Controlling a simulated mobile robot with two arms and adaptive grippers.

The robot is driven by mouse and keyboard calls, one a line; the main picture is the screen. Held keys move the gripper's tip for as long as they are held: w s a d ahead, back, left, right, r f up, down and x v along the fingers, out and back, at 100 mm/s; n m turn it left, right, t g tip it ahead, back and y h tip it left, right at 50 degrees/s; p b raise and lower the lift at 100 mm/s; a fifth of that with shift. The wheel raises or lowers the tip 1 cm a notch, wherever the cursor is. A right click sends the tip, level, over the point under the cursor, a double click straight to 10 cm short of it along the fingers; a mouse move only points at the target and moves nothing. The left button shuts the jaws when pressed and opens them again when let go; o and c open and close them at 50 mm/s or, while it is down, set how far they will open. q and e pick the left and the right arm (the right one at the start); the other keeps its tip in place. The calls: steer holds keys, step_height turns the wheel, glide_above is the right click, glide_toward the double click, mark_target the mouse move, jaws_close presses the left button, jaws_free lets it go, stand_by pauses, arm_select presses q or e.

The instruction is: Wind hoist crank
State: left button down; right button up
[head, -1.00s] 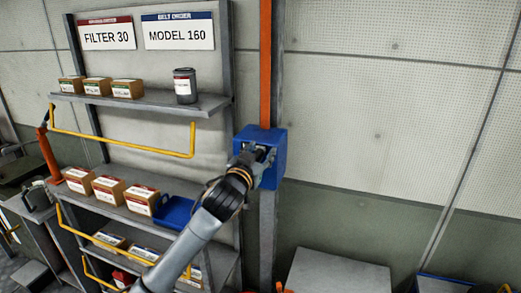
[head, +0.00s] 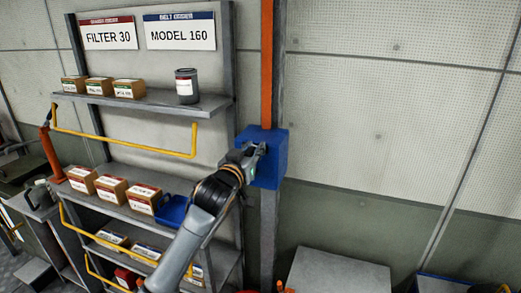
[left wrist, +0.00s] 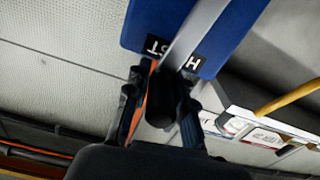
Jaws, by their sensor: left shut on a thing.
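The blue hoist box (head: 274,168) is mounted on the upright post beside the shelf rack. In the left wrist view the box (left wrist: 150,22) carries a "HOIST" label, partly covered by the grey crank arm (left wrist: 198,28) crossing its face. My left gripper (head: 258,150) is in front of the box. In the left wrist view it (left wrist: 162,100) is shut on the dark crank handle (left wrist: 160,103), which lies between its fingers. In the head view the gripper hides most of the crank. My right gripper is not in view.
The shelf rack (head: 190,103) with yellow rails, several boxes and a dark can (head: 186,86) stands left of the hoist. A blue bin (head: 173,211) sits on its middle shelf near my arm. A grey cabinet (head: 338,275) stands low on the right. The wall right of the post is clear.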

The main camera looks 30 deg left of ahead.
arm_select(q)
steer(key=shift+s+a+n, duration=0.15)
steer(key=shift+a+n, duration=0.5)
steer(key=shift+n, duration=0.25)
steer(key=c, duration=1.2)
jaws_free()
steer(key=shift+o, duration=0.2)
steer(key=shift+s, duration=0.1)
steer(key=v, duration=1.1)
steer(key=shift+s, duration=0.4)
steer(key=shift+f, duration=0.1)
